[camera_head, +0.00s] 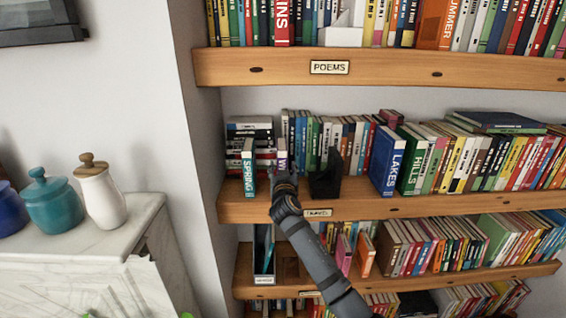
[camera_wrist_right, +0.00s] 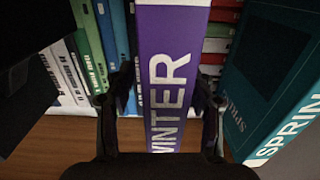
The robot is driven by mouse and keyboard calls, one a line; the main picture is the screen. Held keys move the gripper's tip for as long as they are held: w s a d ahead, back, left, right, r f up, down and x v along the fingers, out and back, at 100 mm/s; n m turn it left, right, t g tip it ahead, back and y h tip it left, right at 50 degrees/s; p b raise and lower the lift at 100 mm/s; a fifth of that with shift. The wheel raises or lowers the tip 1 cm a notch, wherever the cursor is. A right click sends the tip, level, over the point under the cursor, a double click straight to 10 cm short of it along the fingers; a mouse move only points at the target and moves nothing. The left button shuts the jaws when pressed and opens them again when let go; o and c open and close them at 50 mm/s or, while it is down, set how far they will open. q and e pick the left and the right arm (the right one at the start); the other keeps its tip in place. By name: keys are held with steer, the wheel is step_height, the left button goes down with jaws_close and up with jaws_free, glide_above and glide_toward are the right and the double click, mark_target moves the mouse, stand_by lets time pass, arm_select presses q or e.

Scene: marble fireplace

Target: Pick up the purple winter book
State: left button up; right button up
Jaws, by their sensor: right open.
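The purple winter book (camera_wrist_right: 165,75) stands upright, its spine lettered WINTER facing my right wrist camera. In the head view its upper part (camera_head: 282,160) shows just above my right gripper (camera_head: 284,183), on the shelf labelled TRAVEL. In the wrist view the open fingers of my right gripper (camera_wrist_right: 160,112) are on either side of the spine, with the book between them. I see no closed grip; whether a finger touches the book is hard to tell. The lower spine is hidden by the gripper in the head view. My left gripper is not in view.
The teal SPRING book (camera_head: 248,172) stands close to the left of the winter book. A black bookend (camera_head: 326,178) and the blue LAKES book (camera_head: 387,160) are to the right. The POEMS shelf (camera_head: 390,70) runs above. Lidded jars (camera_head: 102,195) stand on the marble ledge at left.

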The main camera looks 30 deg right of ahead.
steer(key=shift+w+d+f, duration=0.15)
steer(key=shift+w+d, duration=0.15)
steer(key=shift+w, duration=0.3)
steer(key=shift+a, duration=0.1)
steer(key=c, duration=0.3)
jaws_close()
